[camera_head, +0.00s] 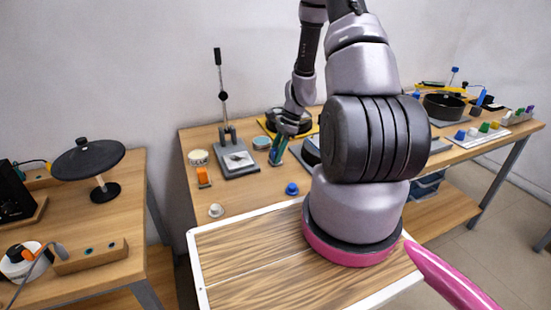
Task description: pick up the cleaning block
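My gripper (280,142) is low over the middle table, at its back edge, pointing down. Blue and green parts show at its tip; I cannot tell whether they are its fingers or something between them. The view is too small to show whether it is open or shut. No object is clearly recognisable as the cleaning block.
A press with an upright lever (237,160) stands left of my gripper. A round tin (262,143) and a black device on a yellow base (270,124) are close by. My arm hides the table's middle.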

